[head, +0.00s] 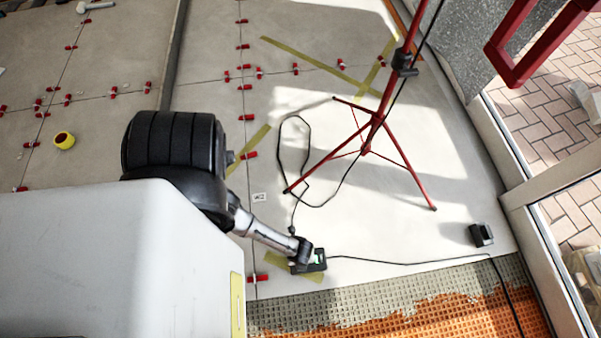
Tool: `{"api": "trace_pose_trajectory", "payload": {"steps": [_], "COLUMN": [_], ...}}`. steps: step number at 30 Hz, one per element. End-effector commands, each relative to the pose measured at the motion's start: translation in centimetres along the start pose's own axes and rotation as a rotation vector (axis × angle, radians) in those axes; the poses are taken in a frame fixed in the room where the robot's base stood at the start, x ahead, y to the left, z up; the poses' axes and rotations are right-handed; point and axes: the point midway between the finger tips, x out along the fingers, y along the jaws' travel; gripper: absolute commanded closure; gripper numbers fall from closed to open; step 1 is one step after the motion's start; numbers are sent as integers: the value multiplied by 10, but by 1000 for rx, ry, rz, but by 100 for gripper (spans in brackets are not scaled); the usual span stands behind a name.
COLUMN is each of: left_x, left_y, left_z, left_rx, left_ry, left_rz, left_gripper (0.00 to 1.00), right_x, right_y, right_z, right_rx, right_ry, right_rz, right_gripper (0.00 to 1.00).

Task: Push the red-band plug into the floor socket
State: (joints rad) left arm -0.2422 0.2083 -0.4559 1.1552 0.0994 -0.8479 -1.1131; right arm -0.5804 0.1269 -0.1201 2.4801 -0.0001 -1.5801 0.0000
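My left arm reaches in from the left, and its gripper (303,252) is low at a small black block (314,267) on the floor, which looks like the floor socket. A black cable (306,172) runs from the red stand down to the gripper. Its plug end is hidden or too small to make out, and I see no red band. I cannot tell whether the gripper's fingers are open or shut, or whether the plug is in the socket. A second cable (400,263) leaves the block to the right. My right gripper is not in view.
A red tripod stand (366,148) stands behind the block. A dark box (481,235) sits to the right near the door frame. Red levelling clips (258,278) line the tile joints. Bare orange matting (420,318) lies in front; a yellow tape roll (64,140) is at left.

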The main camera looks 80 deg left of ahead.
Motion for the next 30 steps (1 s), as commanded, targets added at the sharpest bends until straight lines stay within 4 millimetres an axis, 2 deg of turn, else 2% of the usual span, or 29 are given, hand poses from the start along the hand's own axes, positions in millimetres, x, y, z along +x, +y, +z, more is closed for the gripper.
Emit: {"api": "trace_pose_trajectory", "payload": {"steps": [30], "left_x": [8], "left_y": [0], "left_z": [1], "left_rx": [0], "left_ry": [0], "left_rz": [0], "left_gripper": [92], "right_x": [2], "right_y": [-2], "right_z": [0], "right_rx": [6], "right_ry": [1], "right_rz": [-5], "right_gripper": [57]}}
